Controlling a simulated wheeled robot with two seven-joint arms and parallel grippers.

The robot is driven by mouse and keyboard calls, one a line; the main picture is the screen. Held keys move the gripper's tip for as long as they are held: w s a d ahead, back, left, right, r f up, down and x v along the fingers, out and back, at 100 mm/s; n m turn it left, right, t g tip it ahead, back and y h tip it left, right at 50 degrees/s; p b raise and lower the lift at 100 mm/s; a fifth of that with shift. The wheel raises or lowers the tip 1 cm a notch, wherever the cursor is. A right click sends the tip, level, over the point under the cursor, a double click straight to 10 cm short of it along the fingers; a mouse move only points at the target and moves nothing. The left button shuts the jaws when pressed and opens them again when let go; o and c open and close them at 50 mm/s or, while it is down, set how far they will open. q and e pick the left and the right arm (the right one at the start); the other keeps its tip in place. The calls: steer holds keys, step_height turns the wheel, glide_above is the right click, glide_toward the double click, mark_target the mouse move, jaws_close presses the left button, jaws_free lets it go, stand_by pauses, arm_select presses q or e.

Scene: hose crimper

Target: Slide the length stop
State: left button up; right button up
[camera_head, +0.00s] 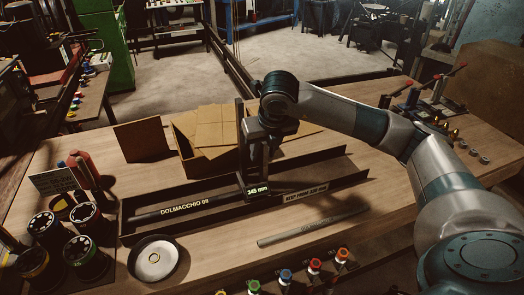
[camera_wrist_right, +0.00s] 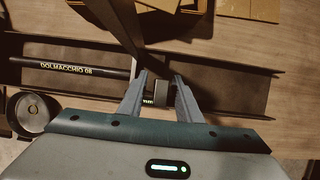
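The length stop (camera_head: 257,188) is a small dark block with a lit readout of "345 mm". It sits in a long black trough (camera_head: 335,183), at the right end of a black hose (camera_head: 180,211) marked "DOLMACCHIO 08". My right gripper (camera_head: 258,165) points down at the stop. In the right wrist view its fingers (camera_wrist_right: 160,82) stand apart on either side of the stop (camera_wrist_right: 161,94), with what looks like a slim gap on the right. Contact is hard to judge. A label on the trough's front wall seems to read "KEEP FRONT 330 mm". My left gripper is not in view.
Cardboard sheets and a box (camera_head: 205,135) stand just behind the trough. A round dish (camera_head: 155,258) and dark ring-shaped dies (camera_head: 85,250) are at front left. A loose grey rod (camera_head: 310,230) lies in front. Right of the stop, the trough is clear.

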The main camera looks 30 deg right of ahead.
steer(key=shift+x, duration=1.2)
jaws_close()
steer(key=shift+d, duration=0.1)
